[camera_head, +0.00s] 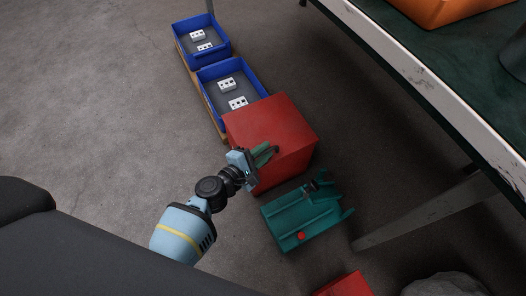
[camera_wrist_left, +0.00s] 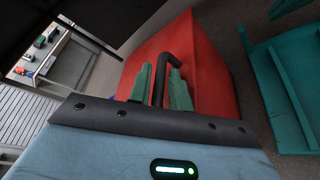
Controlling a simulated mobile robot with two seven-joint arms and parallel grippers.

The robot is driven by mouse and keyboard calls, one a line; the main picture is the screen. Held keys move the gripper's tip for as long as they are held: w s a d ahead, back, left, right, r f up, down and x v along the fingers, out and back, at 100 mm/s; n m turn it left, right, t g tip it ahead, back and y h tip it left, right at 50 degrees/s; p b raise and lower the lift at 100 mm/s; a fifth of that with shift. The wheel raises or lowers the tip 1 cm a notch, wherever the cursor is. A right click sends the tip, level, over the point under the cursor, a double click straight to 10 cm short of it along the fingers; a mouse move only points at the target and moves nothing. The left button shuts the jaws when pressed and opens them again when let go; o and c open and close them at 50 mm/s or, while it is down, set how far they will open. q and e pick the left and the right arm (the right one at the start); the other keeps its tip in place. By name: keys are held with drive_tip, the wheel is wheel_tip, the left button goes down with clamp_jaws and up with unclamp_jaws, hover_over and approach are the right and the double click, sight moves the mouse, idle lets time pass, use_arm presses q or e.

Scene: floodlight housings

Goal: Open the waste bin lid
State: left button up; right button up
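The waste bin (camera_head: 285,125) is a red box on the floor, and its lid looks closed in the head view. It also shows in the wrist view (camera_wrist_left: 210,65). A dark bent handle (camera_wrist_left: 159,78) shows at the bin in the wrist view. My left gripper (camera_head: 264,154) is at the bin's near side. In the wrist view its green fingers (camera_wrist_left: 161,88) stand apart, with the handle between them. A narrow gap shows beside the left finger; contact on the right side is unclear. My right gripper is not in view.
Blue trays (camera_head: 204,75) with white parts stand behind the bin. A teal object (camera_head: 300,217) lies close to the bin's front right. A table (camera_head: 430,85) with metal legs is at the right. Another red object (camera_head: 346,286) is at the bottom. Floor at left is clear.

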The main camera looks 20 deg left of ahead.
use_arm(q)
drive_tip(key=c, duration=0.4)
clamp_jaws()
drive_tip(key=w+a+r+n+g+h+p, duration=0.1)
drive_tip(key=w+a+r+n+g+p, duration=0.15)
drive_tip(key=r+p, duration=0.4)
drive_tip(key=w+a+r+n+g+h+p, duration=0.1)
drive_tip(key=w+a+r+n+p, duration=0.15)
drive_tip(key=r+p, duration=0.4)
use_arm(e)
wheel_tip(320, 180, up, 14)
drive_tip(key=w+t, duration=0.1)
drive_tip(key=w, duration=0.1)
use_arm(q)
drive_tip(key=w+a+r+n+g+h+b, duration=0.2)
drive_tip(key=w+a+n+b, duration=0.3)
drive_tip(key=w+a, duration=0.5)
drive_tip(key=shift+w+a+r+g+b, duration=0.2)
drive_tip(key=shift+a+r+g+b, duration=0.2)
drive_tip(key=shift+r+b, duration=0.7)
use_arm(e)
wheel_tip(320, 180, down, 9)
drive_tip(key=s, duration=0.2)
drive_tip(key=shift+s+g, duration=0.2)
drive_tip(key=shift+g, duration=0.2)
use_arm(q)
drive_tip(key=shift+f, duration=0.2)
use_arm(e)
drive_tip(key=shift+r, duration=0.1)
